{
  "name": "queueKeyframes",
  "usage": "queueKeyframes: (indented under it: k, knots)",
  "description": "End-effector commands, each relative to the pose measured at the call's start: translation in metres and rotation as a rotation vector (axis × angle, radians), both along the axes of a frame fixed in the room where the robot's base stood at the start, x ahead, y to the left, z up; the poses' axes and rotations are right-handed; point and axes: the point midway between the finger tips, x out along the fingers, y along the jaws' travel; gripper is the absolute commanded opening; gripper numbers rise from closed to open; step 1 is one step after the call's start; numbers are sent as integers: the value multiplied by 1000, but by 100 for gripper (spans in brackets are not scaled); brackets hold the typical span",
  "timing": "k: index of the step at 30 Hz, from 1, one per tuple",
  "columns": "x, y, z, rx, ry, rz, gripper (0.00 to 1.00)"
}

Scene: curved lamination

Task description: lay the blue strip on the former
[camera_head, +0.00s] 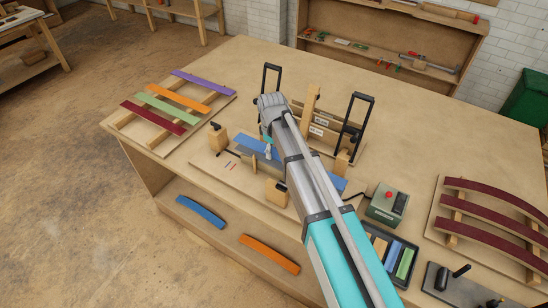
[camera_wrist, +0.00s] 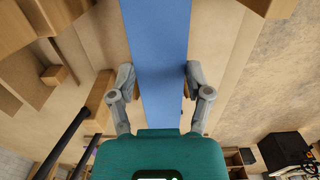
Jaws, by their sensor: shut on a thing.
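The long flat blue strip (camera_head: 262,145) is over the clamping fixture on the bench, partly hidden behind my arm in the head view. In the wrist view the blue strip (camera_wrist: 158,60) runs from the top edge down between my fingers. My gripper (camera_wrist: 160,84) is shut on its two long edges; in the head view my gripper (camera_head: 268,150) is mostly hidden by my arm. The former (camera_head: 250,156) shows only in part, beneath the strip. I cannot tell whether the strip touches it.
Black-handled clamps (camera_head: 354,125) and wooden posts (camera_head: 277,192) stand around the fixture. A rack (camera_head: 160,136) of coloured strips lies left. A control box (camera_head: 387,207), a tray (camera_head: 417,252) and a rack of curved dark red strips (camera_head: 490,215) lie right.

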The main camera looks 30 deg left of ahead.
Motion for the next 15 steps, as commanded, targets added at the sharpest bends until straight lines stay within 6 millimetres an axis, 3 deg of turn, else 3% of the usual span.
queueKeyframes:
  k: [6,15]
  knots:
    - [1,0,-23,0,0,0,24]
    - [1,0,-32,0,0,-1,24]
